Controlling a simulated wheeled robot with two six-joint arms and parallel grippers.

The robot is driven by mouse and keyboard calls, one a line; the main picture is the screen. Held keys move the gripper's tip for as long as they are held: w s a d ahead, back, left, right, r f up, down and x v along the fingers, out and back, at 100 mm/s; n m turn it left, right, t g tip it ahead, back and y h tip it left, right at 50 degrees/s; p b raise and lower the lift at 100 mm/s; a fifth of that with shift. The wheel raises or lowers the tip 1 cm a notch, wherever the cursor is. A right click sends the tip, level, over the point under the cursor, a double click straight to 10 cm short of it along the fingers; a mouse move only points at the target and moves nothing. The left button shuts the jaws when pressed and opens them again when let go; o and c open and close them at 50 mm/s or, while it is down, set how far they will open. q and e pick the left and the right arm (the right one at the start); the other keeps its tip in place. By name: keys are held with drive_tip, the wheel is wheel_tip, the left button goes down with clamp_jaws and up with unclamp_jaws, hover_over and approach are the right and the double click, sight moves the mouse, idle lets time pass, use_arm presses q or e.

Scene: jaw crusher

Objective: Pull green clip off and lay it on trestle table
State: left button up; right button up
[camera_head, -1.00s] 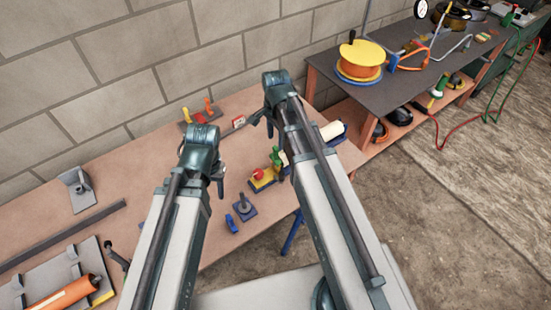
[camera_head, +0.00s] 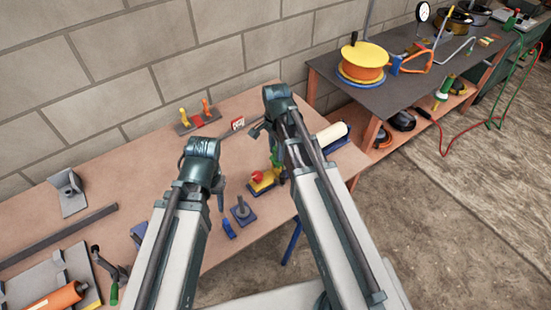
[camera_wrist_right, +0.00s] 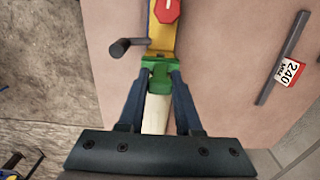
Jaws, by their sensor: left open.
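The green clip (camera_wrist_right: 160,74) sits in the right wrist view between the yellow body (camera_wrist_right: 163,38) with its red knob and a pale cylinder (camera_wrist_right: 155,115). The two fingers of my right gripper (camera_wrist_right: 160,80) lie along both sides of the clip. I cannot tell whether they press on it. In the head view my right arm hides this gripper and most of the clip area; a bit of green (camera_head: 275,159) shows beside the arm. My left gripper (camera_head: 221,192) is open above the trestle table (camera_head: 130,170), left of the yellow body, its tips partly hidden.
A blue base with a grey post (camera_head: 242,211) and a small blue piece (camera_head: 229,229) stand near the table's front edge. A lever block (camera_head: 198,121) and a 240 mm sign (camera_wrist_right: 290,70) are at the back. Bare tabletop shows left of the lever block.

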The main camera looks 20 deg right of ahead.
clamp_jaws()
drive_tip(key=shift+r, duration=0.15)
drive_tip(key=shift+r+p, duration=2.9)
drive_tip(key=shift+p, duration=0.15)
